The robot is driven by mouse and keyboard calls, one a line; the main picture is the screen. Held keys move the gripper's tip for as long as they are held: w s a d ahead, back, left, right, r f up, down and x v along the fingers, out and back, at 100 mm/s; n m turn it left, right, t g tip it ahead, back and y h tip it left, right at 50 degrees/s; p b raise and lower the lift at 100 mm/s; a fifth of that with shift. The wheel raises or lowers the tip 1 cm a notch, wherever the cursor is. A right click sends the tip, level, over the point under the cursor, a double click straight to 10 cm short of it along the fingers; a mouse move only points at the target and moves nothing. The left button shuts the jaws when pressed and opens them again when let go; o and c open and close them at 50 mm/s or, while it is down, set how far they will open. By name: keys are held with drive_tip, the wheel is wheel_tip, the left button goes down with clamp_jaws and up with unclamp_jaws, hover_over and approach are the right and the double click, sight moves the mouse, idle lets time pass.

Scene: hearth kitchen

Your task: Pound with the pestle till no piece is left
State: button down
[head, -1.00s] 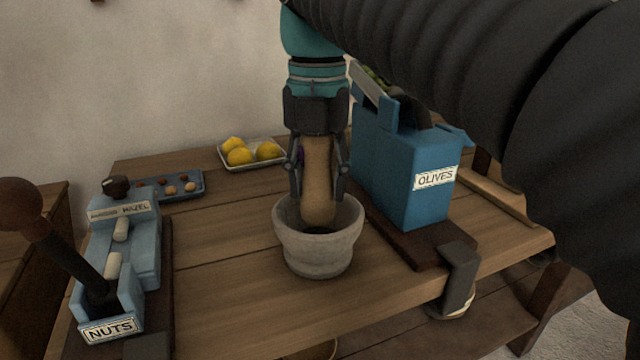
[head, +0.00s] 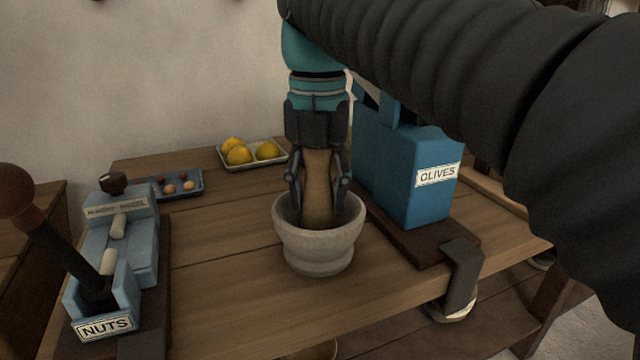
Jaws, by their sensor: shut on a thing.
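The wooden pestle (head: 317,190) is upright, its lower end down inside the stone mortar (head: 320,252). My gripper (head: 318,185) points straight down and is shut on the pestle, with one finger on each side of it. The fingertips are at about the height of the mortar's rim. The mortar stands on the wooden table. The inside bottom of the mortar is hidden by its wall and the pestle, so I cannot see any pieces in it.
A blue OLIVES box (head: 408,170) stands close right of the mortar. A blue NUTS device (head: 115,270) with a long lever stands at the left. Behind are a tray of nuts (head: 193,192) and a dish of lemons (head: 228,164). Bare table lies left of the mortar.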

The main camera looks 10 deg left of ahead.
drive_tip(key=shift+f+b, duration=0.65)
drive_tip(key=shift+f, duration=0.45)
wheel_tip(320, 180, up, 3)
drive_tip(key=p, duration=0.3)
drive_tip(key=shift+r, duration=0.85)
drive_tip(key=shift+f, duration=0.15)
drive_tip(key=shift+f+b, duration=1.5)
drive_tip(key=shift+f, duration=0.7)
wheel_tip(320, 180, up, 3)
drive_tip(key=p, duration=0.3)
drive_tip(key=shift+r, duration=0.85)
